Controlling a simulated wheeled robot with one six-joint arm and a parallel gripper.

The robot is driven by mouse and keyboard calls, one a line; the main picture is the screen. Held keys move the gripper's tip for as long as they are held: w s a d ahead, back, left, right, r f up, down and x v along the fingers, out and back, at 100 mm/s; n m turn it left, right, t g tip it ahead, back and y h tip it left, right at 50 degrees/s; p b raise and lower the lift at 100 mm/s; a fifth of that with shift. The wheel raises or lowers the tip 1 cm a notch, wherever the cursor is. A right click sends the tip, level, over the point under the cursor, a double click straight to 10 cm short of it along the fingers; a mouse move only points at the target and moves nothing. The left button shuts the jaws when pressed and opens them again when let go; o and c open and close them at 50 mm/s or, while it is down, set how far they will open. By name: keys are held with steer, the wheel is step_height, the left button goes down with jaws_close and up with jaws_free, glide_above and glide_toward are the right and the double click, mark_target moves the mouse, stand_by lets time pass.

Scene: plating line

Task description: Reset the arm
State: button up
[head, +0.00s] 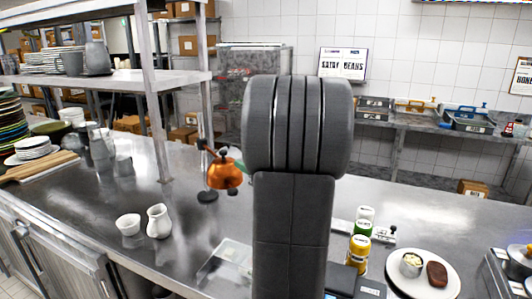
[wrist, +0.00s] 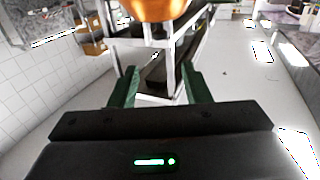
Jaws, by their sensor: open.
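My gripper (wrist: 160,88) shows in the wrist view with its two green fingers apart and nothing between them. In the head view my raised arm fills the middle, and the gripper itself is hidden. A shiny orange-copper dome (head: 225,173) shows just left of my arm above the steel counter (head: 185,215). A copper surface (wrist: 157,8), seemingly the same dome, shows at the top of the wrist view, beyond the fingers. I cannot tell how far it is from them.
A white bowl (head: 128,224) and white jug (head: 158,221) stand left on the counter. Right of my arm are several bottles (head: 361,228) and a white plate (head: 392,284) with a small bowl and brown patty. A shelf post (head: 151,95) rises at left. The counter's middle left is clear.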

mark_target(224, 156)
steer(key=p+x, duration=0.2)
steer(key=x, duration=1)
steer(key=shift+w+a, duration=0.15)
steer(key=shift+w, duration=0.05)
steer(key=shift+w+a+f+b, duration=0.1)
steer(key=shift+a+f+b, duration=0.05)
steer(key=shift+f, duration=0.2)
steer(key=shift+w+a+f+b, duration=0.15)
steer(key=shift+f, duration=0.5)
steer(key=shift+d+r, duration=0.15)
